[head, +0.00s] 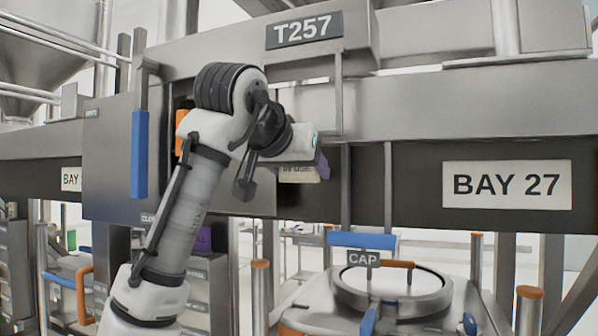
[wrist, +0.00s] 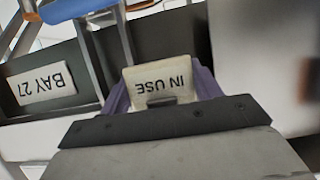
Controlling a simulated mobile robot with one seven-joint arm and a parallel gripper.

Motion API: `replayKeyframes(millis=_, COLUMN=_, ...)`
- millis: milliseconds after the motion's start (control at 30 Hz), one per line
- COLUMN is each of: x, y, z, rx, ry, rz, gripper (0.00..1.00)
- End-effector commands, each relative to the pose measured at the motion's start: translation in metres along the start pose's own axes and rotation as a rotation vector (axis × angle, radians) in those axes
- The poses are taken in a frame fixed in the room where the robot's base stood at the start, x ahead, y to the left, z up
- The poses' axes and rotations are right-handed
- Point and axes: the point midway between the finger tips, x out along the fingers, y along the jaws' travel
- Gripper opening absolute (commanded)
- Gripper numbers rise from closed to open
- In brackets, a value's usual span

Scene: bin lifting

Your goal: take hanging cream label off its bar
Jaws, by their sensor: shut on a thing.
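The cream label (wrist: 158,78), reading IN USE, appears upside down in the wrist view, between the purple fingers of my gripper (wrist: 161,91). My gripper is shut on it. In the head view only a low strip of the label (head: 298,176) shows beneath my wrist, in front of the dark beam. My gripper (head: 310,168) is mostly hidden there by my own arm. The bar the label hangs from is not clearly visible, and I cannot tell whether the label still touches it.
A BAY 27 sign (head: 507,185) is on the dark beam to the right. A grey panel (head: 105,160) with a blue-handled lever (head: 139,155) stands left of my arm. A blue handle (head: 362,240) and a round lid (head: 393,288) are below right.

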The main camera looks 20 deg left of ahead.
Motion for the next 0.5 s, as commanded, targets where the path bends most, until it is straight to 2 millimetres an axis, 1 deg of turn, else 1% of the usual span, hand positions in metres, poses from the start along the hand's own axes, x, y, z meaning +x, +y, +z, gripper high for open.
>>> replayKeyframes(millis=100, x=-0.004, y=0.001, z=-0.008, rx=0.000, ry=0.001, rz=0.001, gripper=0.45)
replayKeyframes(millis=167, x=-0.013, y=0.000, z=-0.002, rx=0.001, ry=0.003, rz=-0.001, gripper=0.45)
replayKeyframes(millis=367, x=-0.058, y=0.000, z=0.019, rx=0.001, ry=0.004, rz=-0.001, gripper=0.45)
replayKeyframes(millis=500, x=-0.097, y=0.001, z=0.034, rx=0.001, ry=0.004, rz=-0.001, gripper=0.45)
